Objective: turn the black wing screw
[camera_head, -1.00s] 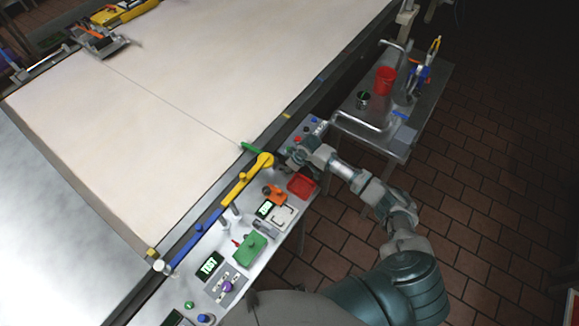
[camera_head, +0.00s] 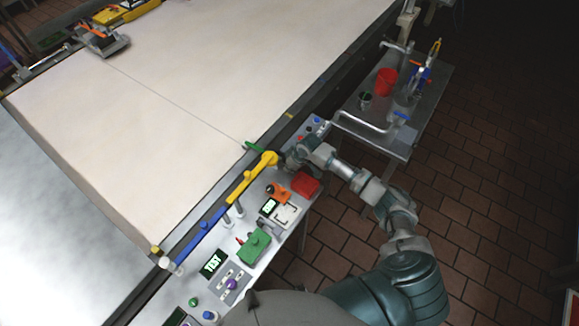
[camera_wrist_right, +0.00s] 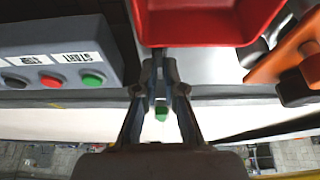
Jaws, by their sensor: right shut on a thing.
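My right gripper (camera_head: 286,161) is at the far end of the control panel, beside the green lever (camera_head: 254,148). In the right wrist view its fingers (camera_wrist_right: 160,68) are close together. A thin dark piece (camera_wrist_right: 159,58) shows between the fingertips; it appears to be the black wing screw, mostly hidden by the fingers. Its turn angle cannot be told. The green lever's end (camera_wrist_right: 161,113) shows beyond, between the finger links. My left gripper is not in view.
A red tray (camera_head: 306,184) lies close to the right gripper, with an orange part (camera_head: 278,192) near it. A grey button box (camera_wrist_right: 55,58) is on the other side. The yellow lever (camera_head: 250,179) runs along the belt edge. A side table with a red cup (camera_head: 385,81) stands beyond.

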